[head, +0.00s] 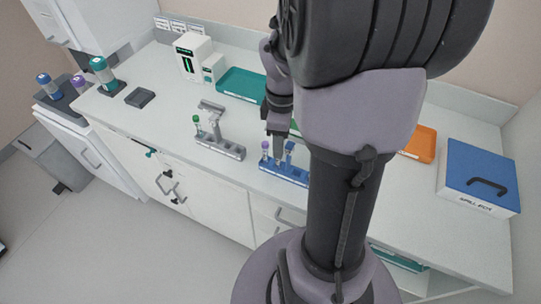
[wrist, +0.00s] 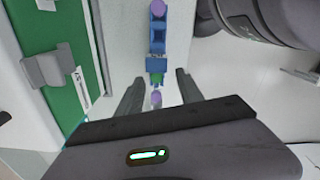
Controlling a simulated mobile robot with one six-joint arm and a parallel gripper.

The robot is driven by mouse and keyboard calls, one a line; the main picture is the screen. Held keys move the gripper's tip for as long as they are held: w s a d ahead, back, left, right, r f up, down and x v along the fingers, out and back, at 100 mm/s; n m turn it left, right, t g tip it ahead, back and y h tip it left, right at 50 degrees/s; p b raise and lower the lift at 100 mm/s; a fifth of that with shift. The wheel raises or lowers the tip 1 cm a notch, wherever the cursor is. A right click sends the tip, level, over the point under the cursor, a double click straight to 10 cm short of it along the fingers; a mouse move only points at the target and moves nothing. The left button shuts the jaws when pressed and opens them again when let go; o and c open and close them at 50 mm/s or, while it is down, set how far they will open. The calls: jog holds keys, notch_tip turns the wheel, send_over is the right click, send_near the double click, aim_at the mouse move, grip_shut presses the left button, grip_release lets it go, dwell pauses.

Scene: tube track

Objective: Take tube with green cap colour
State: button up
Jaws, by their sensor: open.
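In the wrist view a green cap (wrist: 157,80) sits at the near part of the blue rack (wrist: 157,48), between my fingers. A purple cap (wrist: 156,98) is just nearer and another purple cap (wrist: 158,8) is at the far end. My gripper (wrist: 157,76) is open, a finger on each side with gaps. In the head view my gripper (head: 278,157) is over the blue rack (head: 287,174), hiding part of it; a purple-capped tube (head: 265,148) shows beside it.
A teal tray (head: 240,84) lies behind the racks. A white device (head: 190,60) stands at the back. An orange tray (head: 419,144) and a blue-lidded spill box (head: 480,175) are on the right. The left counter has free room.

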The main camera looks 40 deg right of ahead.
aim_at(278, 161)
jog(key=f+b, duration=0.1)
jog(key=f, duration=0.1)
jog(key=f+b, duration=0.1)
jog(key=f, duration=0.2)
jog(key=f+b, duration=0.1)
jog(key=f, duration=0.2)
jog(key=shift+w+d+f+b, duration=0.2)
jog(key=shift+w+b, duration=0.1)
jog(key=shift+w, duration=0.1)
jog(key=shift+r, duration=0.15)
jog(key=shift+c, duration=0.8)
grip_shut()
